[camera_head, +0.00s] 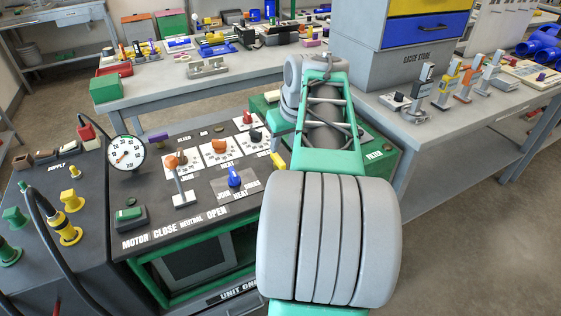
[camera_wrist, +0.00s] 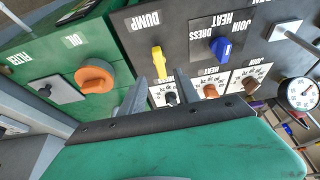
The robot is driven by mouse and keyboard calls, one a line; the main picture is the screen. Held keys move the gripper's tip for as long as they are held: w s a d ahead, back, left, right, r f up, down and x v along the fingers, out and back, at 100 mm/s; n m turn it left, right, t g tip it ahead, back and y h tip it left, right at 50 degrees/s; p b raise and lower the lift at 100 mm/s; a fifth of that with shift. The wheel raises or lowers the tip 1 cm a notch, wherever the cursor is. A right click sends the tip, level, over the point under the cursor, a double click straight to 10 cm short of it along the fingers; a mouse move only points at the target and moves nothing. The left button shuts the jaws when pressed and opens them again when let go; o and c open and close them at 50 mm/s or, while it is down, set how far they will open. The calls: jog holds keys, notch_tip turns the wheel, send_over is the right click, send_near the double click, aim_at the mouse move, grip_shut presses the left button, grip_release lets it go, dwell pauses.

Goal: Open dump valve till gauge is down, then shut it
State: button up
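The dump valve is a yellow lever (camera_wrist: 157,63) under the DUMP label in the wrist view. Its yellow handle (camera_head: 278,160) also shows in the head view, at the left edge of my arm. My gripper (camera_wrist: 161,74) is open, its two grey fingers apart, with the lever lying between and just beyond the fingertips. I cannot tell whether they touch it. In the head view my gripper is hidden behind my arm. The round white gauge (camera_head: 127,153) stands at the panel's left, its needle toward the lower left. It also shows in the wrist view (camera_wrist: 302,93).
An orange knob (camera_wrist: 95,76) is left of the lever in the wrist view. A black hose (camera_head: 45,225) rises at far left. Workbenches stand behind and right.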

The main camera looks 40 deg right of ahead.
aim_at(279, 158)
jog(key=b+x, duration=0.1)
jog(key=x, duration=0.6)
jog(key=shift+w+d+f, duration=0.1)
jog(key=shift+w+f, duration=0.1)
jog(key=shift+f, duration=0.1)
grip_shut()
jog(key=shift+r, duration=0.1)
